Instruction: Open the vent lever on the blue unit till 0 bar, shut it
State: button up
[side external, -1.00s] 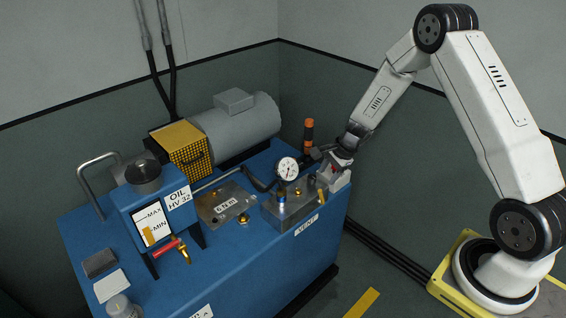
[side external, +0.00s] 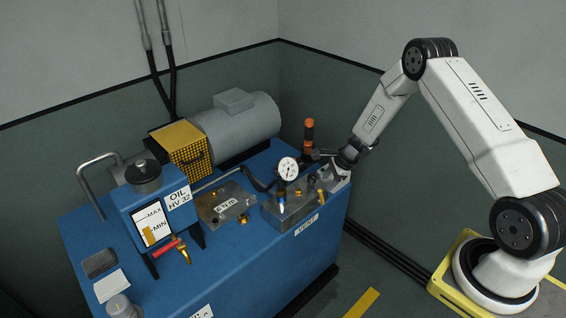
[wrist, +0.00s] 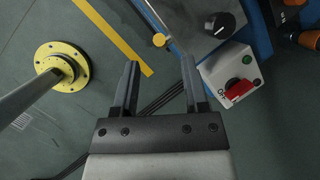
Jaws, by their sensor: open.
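The blue unit (side external: 270,256) stands against the wall. A metal valve block (side external: 292,207) on its right end has a label that seems to read VENT (side external: 307,225). A round white pressure gauge (side external: 288,168) stands above the block; its reading is too small to tell. A small blue-and-bright fitting (side external: 281,204) is on the block's front; I cannot tell whether it is the vent lever. My gripper (side external: 322,155) is beside the block's back right. In the wrist view my gripper (wrist: 159,76) is open and empty, its fingers pointing toward the block's edge.
A switch box (wrist: 232,75) with a red switch and green button is right of my fingers. An orange-topped handle (side external: 309,132) stands behind. An oil tank (side external: 150,205) is left.

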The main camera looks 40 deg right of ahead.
aim_at(320, 191)
jog(key=shift+x, duration=3)
jog(key=shift+c, duration=0.2)
grip_shut()
